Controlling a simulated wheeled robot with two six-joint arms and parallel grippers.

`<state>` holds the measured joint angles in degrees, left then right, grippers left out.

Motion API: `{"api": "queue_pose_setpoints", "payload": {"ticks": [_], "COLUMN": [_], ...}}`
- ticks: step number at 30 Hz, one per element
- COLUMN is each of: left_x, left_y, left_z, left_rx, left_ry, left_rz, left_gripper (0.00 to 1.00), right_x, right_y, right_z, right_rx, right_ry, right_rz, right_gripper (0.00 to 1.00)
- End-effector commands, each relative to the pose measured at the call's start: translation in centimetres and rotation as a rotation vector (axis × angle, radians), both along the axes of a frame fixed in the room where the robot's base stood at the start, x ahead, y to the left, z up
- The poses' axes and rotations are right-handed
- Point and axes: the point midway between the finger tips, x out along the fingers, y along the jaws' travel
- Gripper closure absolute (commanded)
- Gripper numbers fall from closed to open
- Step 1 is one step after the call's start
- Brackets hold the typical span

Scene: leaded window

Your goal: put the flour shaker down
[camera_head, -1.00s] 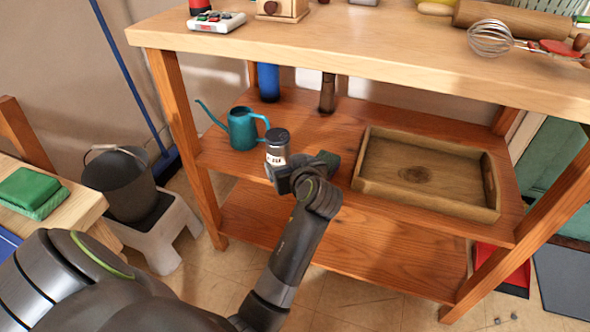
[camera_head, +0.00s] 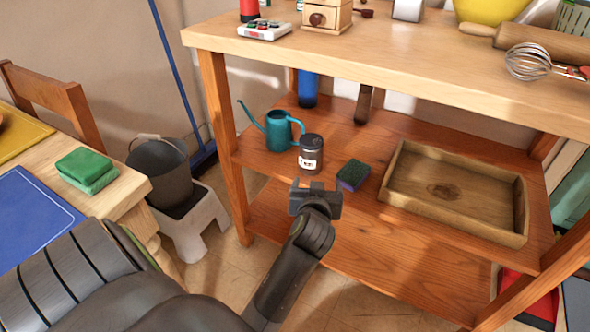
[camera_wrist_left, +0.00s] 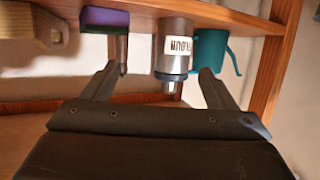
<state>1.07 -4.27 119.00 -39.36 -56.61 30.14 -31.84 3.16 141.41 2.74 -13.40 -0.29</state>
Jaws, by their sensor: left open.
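The flour shaker (camera_head: 311,154), a dark-lidded jar with a white label, stands upright on the middle shelf (camera_head: 375,206) of the wooden rack. In the left wrist view the picture is upside down and the shaker (camera_wrist_left: 175,48) shows its label between the finger lines. My left gripper (camera_head: 316,187) is open and empty, in front of the shelf edge and apart from the shaker. My right gripper is not in view.
A teal watering can (camera_head: 279,131) stands just left of the shaker. A purple-and-green sponge (camera_head: 353,174) lies to its right, then a wooden tray (camera_head: 440,212). A blue cylinder (camera_head: 308,90) and a brown bottle (camera_head: 363,104) stand behind.

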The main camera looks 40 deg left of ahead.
Motion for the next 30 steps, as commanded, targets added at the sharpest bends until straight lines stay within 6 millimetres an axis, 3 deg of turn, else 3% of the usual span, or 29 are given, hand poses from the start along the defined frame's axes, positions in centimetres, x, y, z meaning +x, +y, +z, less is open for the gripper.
{"api": "queue_pose_setpoints", "payload": {"ticks": [5, 9, 15, 20, 30], "left_x": [-5.5, -9.9, -14.0, -14.8, -14.8], "left_y": [-1.1, -2.3, -3.1, -3.2, -3.2], "left_z": [1.0, 3.9, 7.4, 8.3, 8.2], "left_rx": [0.071, 0.121, 0.163, 0.171, 0.17], "left_ry": [-0.121, -0.256, -0.394, -0.428, -0.427], "left_rz": [-0.261, -0.394, -0.464, -0.473, -0.473], "left_gripper": [0.2, 0.2, 0.2, 0.2, 0.2], "right_x": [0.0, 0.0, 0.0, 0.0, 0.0], "right_y": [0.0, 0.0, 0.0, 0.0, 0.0], "right_z": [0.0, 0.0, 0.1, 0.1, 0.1], "right_rx": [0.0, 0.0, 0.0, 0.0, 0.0], "right_ry": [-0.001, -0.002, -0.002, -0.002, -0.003], "right_rz": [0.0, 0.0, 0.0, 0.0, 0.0], "right_gripper": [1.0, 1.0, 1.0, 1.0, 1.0]}}
